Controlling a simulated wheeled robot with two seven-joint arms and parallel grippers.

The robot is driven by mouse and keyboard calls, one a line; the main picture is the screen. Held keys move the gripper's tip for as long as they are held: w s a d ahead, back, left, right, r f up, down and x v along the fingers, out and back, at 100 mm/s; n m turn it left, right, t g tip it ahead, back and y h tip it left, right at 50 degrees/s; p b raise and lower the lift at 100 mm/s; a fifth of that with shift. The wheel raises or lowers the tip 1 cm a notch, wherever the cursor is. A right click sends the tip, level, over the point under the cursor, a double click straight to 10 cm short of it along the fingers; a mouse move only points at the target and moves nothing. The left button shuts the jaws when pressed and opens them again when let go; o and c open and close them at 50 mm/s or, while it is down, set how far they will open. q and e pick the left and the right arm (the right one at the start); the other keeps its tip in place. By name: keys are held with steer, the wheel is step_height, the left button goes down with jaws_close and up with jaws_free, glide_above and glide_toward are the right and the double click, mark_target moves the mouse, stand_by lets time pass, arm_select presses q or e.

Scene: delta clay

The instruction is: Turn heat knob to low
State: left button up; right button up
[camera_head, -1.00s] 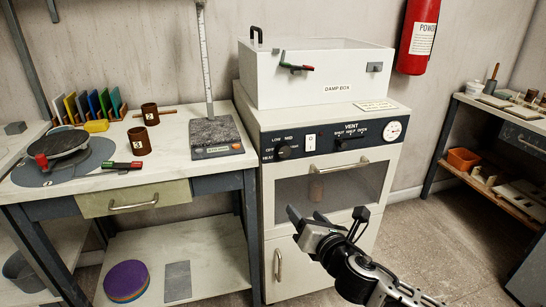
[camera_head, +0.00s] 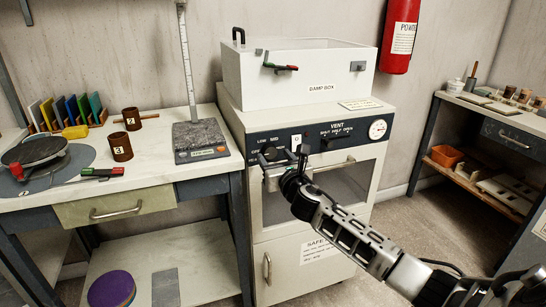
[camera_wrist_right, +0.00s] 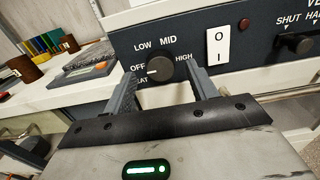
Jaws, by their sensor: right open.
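The heat knob (camera_wrist_right: 160,67) is a round black dial on the dark blue control panel of the white cabinet. In the right wrist view its white mark points left, toward the OFF label. The LOW label (camera_wrist_right: 143,46) is at the knob's upper left, with MID above and HIGH to the right. My right gripper (camera_wrist_right: 166,86) is open and empty, its two fingers at the left and right of the knob and a little below it. In the head view the right gripper (camera_head: 286,160) is close in front of the panel, by the knob (camera_head: 270,153). My left gripper is not in view.
A white rocker switch (camera_wrist_right: 216,50) is just right of the knob. The vent knob (camera_head: 329,142) is further right. The oven door handle (camera_head: 338,164) runs below the panel. The damp box (camera_head: 300,73) stands on the cabinet. A worktable (camera_head: 140,180) is at the left.

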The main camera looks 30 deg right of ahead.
mark_target(270, 152)
steer(key=shift+x, duration=1.2)
steer(key=c, duration=1)
steer(key=m, duration=0.5)
steer(key=shift+f+m, duration=0.1)
steer(key=shift+m, duration=0.3)
steer(key=m, duration=0.5)
steer(key=shift+s+d+f+m, duration=0.1)
steer(key=shift+m, duration=0.3)
